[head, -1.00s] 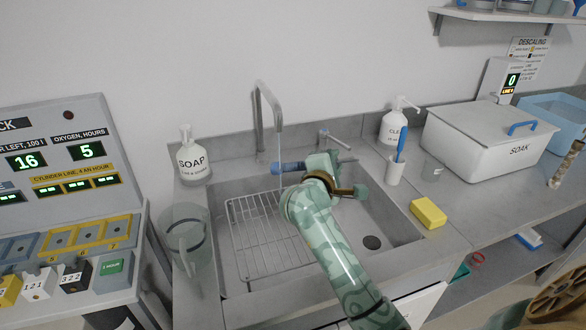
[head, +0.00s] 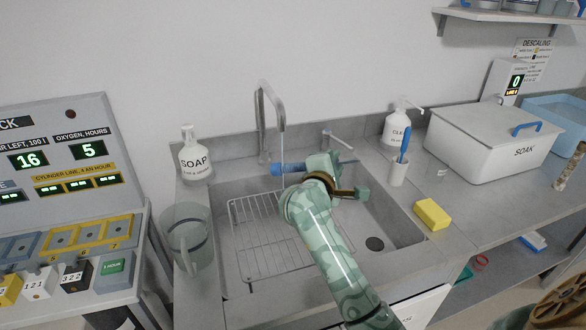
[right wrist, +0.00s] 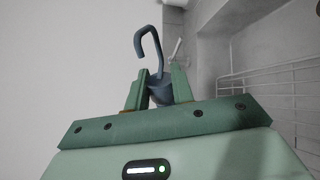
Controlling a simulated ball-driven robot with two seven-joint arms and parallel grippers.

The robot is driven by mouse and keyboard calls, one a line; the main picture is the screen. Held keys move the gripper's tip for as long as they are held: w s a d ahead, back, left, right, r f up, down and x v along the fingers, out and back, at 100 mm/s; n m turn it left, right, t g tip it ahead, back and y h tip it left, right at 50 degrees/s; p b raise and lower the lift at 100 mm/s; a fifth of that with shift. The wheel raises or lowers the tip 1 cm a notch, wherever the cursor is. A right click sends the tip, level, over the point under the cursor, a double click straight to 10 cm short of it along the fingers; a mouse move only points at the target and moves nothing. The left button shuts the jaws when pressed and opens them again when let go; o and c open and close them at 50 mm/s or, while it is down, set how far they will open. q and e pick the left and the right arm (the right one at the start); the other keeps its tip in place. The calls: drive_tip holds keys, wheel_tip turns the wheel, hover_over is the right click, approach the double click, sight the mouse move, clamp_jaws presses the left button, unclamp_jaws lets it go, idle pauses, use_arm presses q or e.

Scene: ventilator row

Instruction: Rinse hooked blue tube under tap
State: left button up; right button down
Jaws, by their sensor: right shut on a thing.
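The blue tube (head: 288,169) lies roughly level above the sink, its left end just below the spout of the grey tap (head: 268,112). A thin pale streak, looking like water, drops from the spout at the tube. My right gripper (head: 318,171) is shut on the tube. In the right wrist view the tube (right wrist: 160,88) is between the fingers of my right gripper (right wrist: 161,92), and a dark blue-grey hook (right wrist: 151,42) stands out beyond the fingertips. My left gripper is out of view.
The sink (head: 405,230) holds a wire rack (head: 265,235). Around it stand a soap bottle (head: 195,158), a clear jug (head: 188,240), a cleaner bottle (head: 394,127), a brush cup (head: 398,173) and a yellow sponge (head: 432,214). A white soak box (head: 480,140) is at right.

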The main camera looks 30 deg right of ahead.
drive_tip(key=shift+d, duration=0.45)
drive_tip(key=shift+s, duration=0.1)
drive_tip(key=s, duration=0.8)
drive_tip(key=shift+a+p, duration=0.35)
drive_tip(key=shift+p, duration=0.1)
idle(0.8)
drive_tip(key=s+r+p, duration=0.2)
drive_tip(key=s+r, duration=0.2)
drive_tip(key=s, duration=0.1)
drive_tip(key=shift+a+p, duration=0.25)
drive_tip(key=shift+p, duration=0.15)
